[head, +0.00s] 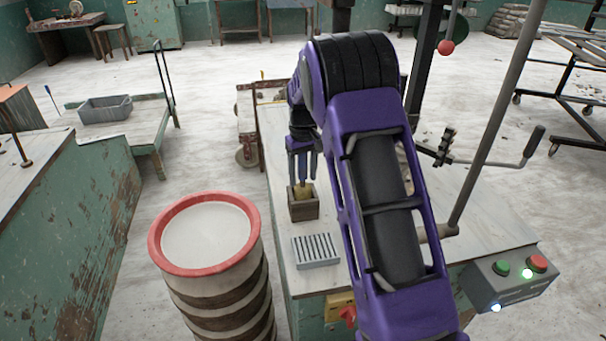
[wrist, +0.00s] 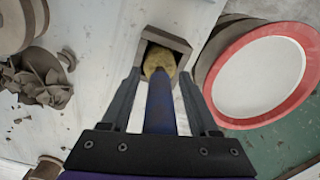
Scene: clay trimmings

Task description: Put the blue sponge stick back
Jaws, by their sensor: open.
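The blue sponge stick (wrist: 160,105) has a blue shaft and a yellow sponge head (wrist: 159,62). In the wrist view the head is at the mouth of a small brown square box (wrist: 178,42), inside its rim as far as I can see. In the head view the yellow part (head: 303,191) shows at the top of the box (head: 304,208), which stands on the workbench. My gripper (head: 303,167) is above the box, pointing down. In the wrist view my gripper (wrist: 160,92) is open, with one finger on each side of the shaft. The inside of the box is mostly hidden.
A grey slotted tray (head: 316,251) sits on the bench in front of the box. A red-rimmed drum (head: 157,250) stands left of the bench. Clay trimmings (wrist: 42,82) lie left in the wrist view. A button box (head: 508,280) is at the bench's right front.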

